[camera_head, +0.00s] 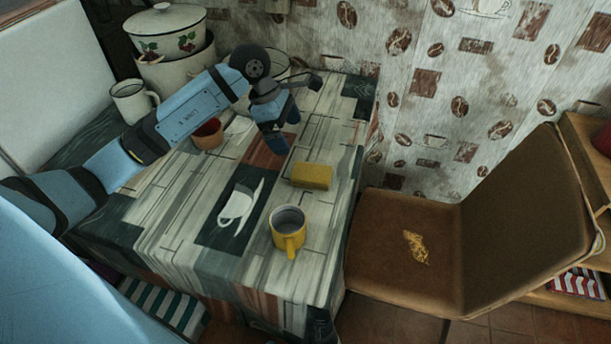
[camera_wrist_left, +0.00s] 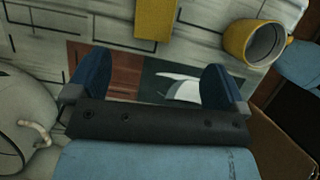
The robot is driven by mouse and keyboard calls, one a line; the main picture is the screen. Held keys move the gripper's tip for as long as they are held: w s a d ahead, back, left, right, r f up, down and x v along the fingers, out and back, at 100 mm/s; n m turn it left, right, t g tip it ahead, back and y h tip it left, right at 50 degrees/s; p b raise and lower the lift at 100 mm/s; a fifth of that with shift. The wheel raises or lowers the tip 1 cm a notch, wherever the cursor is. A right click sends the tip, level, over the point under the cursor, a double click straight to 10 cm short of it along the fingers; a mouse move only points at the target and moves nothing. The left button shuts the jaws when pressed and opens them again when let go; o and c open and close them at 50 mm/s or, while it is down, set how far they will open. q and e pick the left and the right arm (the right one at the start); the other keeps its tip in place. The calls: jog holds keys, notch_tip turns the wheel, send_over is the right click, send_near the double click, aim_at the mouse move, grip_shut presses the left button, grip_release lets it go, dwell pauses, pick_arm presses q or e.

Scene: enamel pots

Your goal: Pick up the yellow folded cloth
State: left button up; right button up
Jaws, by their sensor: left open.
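The yellow folded cloth (camera_head: 311,176) lies flat on the table, right of the middle, as a small block shape. It also shows at the top of the left wrist view (camera_wrist_left: 156,20), partly cut off by the frame edge. My left gripper (camera_head: 280,138) is above the table, behind and left of the cloth in the head view, pointing down. In the left wrist view its two blue fingers (camera_wrist_left: 155,84) are wide apart with nothing between them but the tablecloth below. The cloth is beyond the fingertips, apart from them. My right gripper is in neither view.
A yellow mug (camera_head: 288,228) stands in front of the cloth. A terracotta pot (camera_head: 207,135), a white mug (camera_head: 131,102) and a large lidded enamel pot (camera_head: 165,35) stand at the left and back. A brown chair (camera_head: 405,250) is at the right. The table (camera_head: 180,235) is clear at front left.

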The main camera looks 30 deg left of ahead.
pick_arm(q)
send_over(310, 172)
jog(key=s+a, duration=0.1)
jog(key=a, duration=0.1)
notch_tip(310, 172, down, 7)
jog(key=shift+s+d+f+b, duration=0.1)
jog(key=shift+s+f+b, duration=0.1)
jog(key=shift+b, duration=0.2)
jog(key=x, duration=0.3)
jog(key=w+b+x, duration=0.1)
jog(key=x, duration=0.1)
jog(key=shift+f, duration=0.3)
jog(key=shift+f, duration=0.25)
jog(key=c, duration=1)
